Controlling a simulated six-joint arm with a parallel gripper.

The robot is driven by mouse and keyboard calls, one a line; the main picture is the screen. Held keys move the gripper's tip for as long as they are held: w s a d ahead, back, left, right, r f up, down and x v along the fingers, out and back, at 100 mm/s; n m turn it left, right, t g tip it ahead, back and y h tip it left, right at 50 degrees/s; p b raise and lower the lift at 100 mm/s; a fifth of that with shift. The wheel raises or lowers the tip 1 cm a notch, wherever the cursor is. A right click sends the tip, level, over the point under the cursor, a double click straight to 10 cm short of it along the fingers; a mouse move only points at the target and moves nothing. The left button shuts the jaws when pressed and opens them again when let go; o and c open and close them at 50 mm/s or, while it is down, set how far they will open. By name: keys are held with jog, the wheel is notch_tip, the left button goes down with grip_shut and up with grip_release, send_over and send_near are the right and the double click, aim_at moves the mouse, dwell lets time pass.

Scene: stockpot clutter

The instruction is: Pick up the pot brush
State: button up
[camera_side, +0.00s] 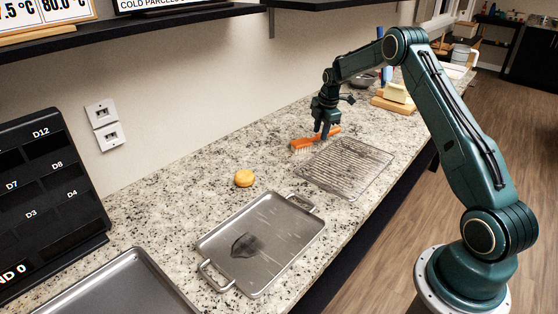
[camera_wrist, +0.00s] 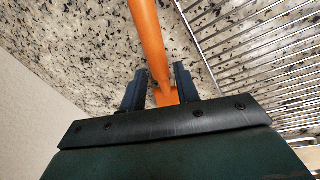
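The pot brush (camera_side: 318,140) lies on the granite counter, with an orange handle and pale bristles at its left end. My gripper (camera_side: 325,133) is low over the handle end, pointing down. In the wrist view the orange handle (camera_wrist: 150,45) runs between the two dark fingers of my gripper (camera_wrist: 160,82). The fingers stand apart on either side of the handle, with narrow gaps showing; firm contact is not visible. The bristles are out of the wrist view.
A wire cooling rack (camera_side: 346,167) lies right beside the brush and also shows in the wrist view (camera_wrist: 255,50). A yellow round item (camera_side: 244,178) and a metal tray with handles (camera_side: 215,240) are nearer. A wooden board (camera_side: 393,104) with a pale block stands behind. The wall runs along the left.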

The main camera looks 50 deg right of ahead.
aim_at(320, 134)
jog(key=shift+w+d+f, duration=0.1)
jog(key=shift+w+f, duration=0.05)
jog(key=shift+f, duration=0.7)
jog(key=shift+w+d+f, duration=0.1)
jog(key=shift+w+f, duration=0.05)
jog(key=shift+f, duration=0.65)
grip_shut()
